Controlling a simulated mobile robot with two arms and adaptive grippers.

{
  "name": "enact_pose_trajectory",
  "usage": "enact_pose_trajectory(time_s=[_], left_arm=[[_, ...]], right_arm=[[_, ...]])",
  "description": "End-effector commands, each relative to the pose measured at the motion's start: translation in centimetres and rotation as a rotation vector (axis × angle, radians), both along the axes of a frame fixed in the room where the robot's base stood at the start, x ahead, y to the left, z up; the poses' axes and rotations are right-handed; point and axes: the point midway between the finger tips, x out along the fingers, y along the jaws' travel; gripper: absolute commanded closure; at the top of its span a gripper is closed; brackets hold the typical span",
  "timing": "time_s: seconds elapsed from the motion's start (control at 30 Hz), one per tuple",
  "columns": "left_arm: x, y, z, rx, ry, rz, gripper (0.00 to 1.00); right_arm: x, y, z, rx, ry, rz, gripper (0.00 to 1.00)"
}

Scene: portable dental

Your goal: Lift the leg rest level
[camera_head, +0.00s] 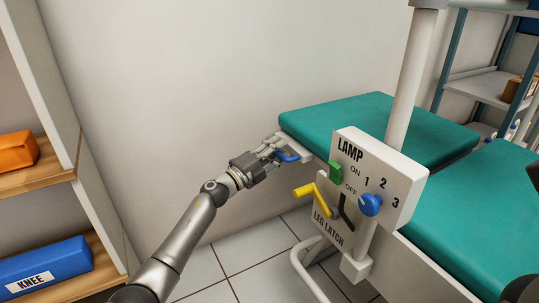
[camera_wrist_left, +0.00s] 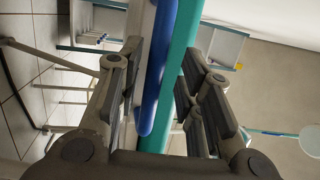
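The leg rest (camera_head: 365,122) is a teal pad in the head view, jutting out at the left of the teal main bed (camera_head: 478,215). I cannot tell exactly how level it is. A blue handle (camera_head: 288,157) sits at its near left end. My left gripper (camera_head: 277,150) is at this handle. In the left wrist view, the blue handle (camera_wrist_left: 155,75) and the teal pad edge (camera_wrist_left: 183,50) run between the spread fingers. The fingers look apart, with no clear clamping. The yellow leg latch lever (camera_head: 315,199) sticks out leftward from its panel. My right gripper is not seen.
The white lamp panel (camera_head: 388,163) has a green switch (camera_head: 336,172) and a blue knob (camera_head: 370,205), close right of my gripper. A white post (camera_head: 408,80) rises behind it. Shelves at left hold an orange box (camera_head: 17,151) and a blue KNEE box (camera_head: 45,270).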

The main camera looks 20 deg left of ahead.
Motion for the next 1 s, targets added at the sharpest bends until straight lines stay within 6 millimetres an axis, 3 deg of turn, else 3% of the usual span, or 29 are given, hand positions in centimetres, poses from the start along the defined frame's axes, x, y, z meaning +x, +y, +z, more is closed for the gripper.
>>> enact_pose_trajectory(time_s=[0.17,0.6,0.8,1.0], left_arm=[[-1.5,0.9,-0.5,0.003,0.002,0.002,0.66],[-8.2,4.0,-1.8,0.002,0.001,0.001,0.66],[-10.0,4.9,-2.1,0.001,0.0,0.002,0.66],[-10.5,5.1,-2.2,0.001,-0.002,0.001,0.66]], right_arm=[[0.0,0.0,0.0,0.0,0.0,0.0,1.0],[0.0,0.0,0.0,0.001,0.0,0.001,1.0],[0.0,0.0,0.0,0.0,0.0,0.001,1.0],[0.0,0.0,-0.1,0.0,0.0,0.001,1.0]])
